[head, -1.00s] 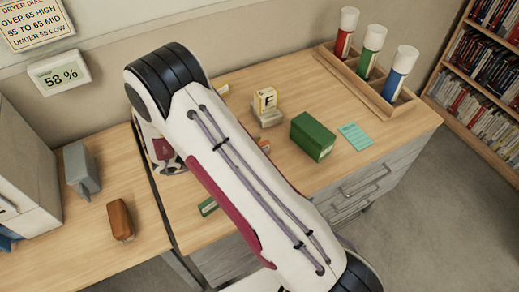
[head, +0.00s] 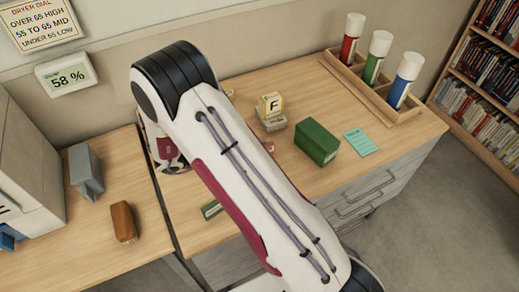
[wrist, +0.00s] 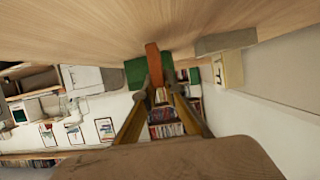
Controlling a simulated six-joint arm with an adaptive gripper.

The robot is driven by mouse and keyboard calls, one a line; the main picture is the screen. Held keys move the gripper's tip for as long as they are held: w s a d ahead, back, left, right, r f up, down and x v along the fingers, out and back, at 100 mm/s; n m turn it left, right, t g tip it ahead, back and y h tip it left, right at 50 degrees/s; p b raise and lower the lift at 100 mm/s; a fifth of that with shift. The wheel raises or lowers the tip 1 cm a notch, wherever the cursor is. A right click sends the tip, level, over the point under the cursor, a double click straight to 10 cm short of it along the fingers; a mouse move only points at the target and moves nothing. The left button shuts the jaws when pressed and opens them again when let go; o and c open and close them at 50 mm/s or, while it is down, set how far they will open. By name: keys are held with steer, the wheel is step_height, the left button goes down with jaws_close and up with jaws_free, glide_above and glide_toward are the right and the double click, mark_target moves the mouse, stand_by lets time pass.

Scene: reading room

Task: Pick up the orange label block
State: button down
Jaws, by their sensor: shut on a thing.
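The orange label block (wrist: 153,62) stands out between the fingertips of my gripper (wrist: 156,88) in the wrist view, close to the wooden desk top. My gripper is shut on it. I cannot tell whether the block touches the desk. In the head view only a small piece of the orange block (head: 268,146) shows past the edge of my arm, and my gripper is hidden behind the arm.
A green box (head: 316,141) and a cream block marked F (head: 271,104) on a grey base stand nearby. A teal card (head: 360,142) lies to the right. A wooden rack (head: 381,91) holds three coloured tubes at the back. A small green block (head: 211,209) lies left of my arm.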

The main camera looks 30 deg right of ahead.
steer(key=shift+r, duration=4.2)
